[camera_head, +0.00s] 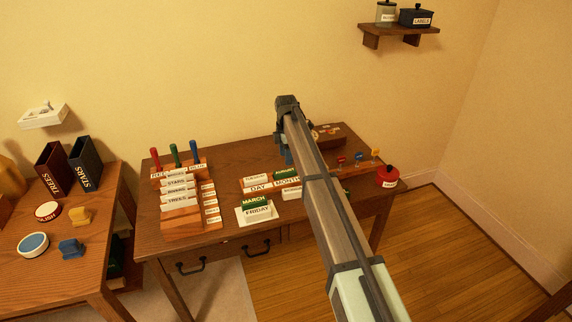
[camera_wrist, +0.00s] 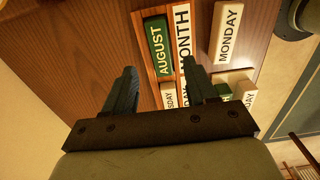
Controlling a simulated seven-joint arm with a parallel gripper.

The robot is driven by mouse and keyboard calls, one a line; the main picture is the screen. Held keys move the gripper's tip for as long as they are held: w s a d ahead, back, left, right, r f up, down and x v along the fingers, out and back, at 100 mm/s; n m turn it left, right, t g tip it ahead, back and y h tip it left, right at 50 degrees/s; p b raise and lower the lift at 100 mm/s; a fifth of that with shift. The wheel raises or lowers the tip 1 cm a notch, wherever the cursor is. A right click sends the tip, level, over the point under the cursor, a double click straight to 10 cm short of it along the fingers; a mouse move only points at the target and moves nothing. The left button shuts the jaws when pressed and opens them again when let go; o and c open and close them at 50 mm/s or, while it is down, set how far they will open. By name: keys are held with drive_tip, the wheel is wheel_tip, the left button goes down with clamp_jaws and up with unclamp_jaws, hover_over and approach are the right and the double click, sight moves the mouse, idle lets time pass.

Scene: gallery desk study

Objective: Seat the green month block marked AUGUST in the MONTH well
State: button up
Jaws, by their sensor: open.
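In the head view my gripper (camera_head: 286,157) is above the back of the desk, partly hidden by my arm.
A white MONDAY block (camera_wrist: 228,34) lies near the MONTH holder. The DAY holder (camera_head: 258,188) is left of it. A green MARCH block (camera_head: 254,201) is with the FRIDAY block (camera_head: 257,212) in front. A card rack (camera_head: 182,215) stands left; a red pot (camera_head: 388,178) is right.

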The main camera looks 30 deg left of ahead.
drive_tip(key=shift+r, duration=2.55)
drive_tip(key=shift+d, duration=0.1)
